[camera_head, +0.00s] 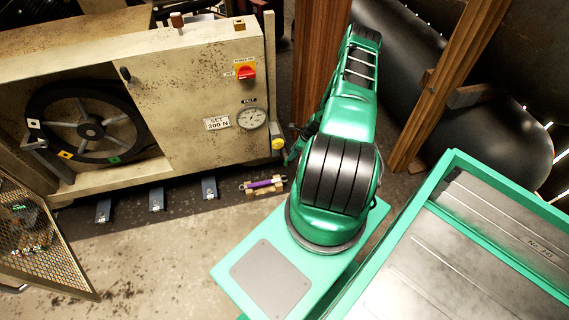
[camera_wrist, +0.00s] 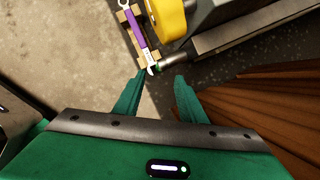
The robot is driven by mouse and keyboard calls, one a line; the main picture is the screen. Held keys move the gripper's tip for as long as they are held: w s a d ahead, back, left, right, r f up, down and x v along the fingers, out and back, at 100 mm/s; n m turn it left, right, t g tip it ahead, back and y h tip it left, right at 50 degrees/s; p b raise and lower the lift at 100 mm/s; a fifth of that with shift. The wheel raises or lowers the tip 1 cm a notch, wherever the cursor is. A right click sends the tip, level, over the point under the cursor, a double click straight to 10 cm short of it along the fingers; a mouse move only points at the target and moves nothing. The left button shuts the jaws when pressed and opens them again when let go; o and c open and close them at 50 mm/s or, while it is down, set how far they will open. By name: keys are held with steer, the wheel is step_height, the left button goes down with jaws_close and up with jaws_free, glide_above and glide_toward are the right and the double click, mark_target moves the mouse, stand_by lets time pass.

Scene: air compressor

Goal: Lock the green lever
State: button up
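My gripper (camera_wrist: 160,77) is open in the wrist view, its two green fingers apart with nothing clearly held between them. In the head view my arm reaches toward the lower right corner of the beige compressor cabinet (camera_head: 195,75), beside a yellow round part (camera_head: 278,144). This yellow part (camera_wrist: 170,18) also shows in the wrist view. My arm hides part of that corner.
A purple tool (camera_head: 263,184) lies on wooden blocks on the floor near the corner. A wooden post (camera_head: 318,60) stands close to my arm. The cabinet carries a red switch (camera_head: 246,72), a gauge (camera_head: 252,118) and a black wheel (camera_head: 88,125).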

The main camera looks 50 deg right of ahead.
mark_target(285, 161)
steer(key=x, duration=1.1)
steer(key=shift+d, duration=0.2)
steer(key=shift+w, duration=0.1)
jaws_close()
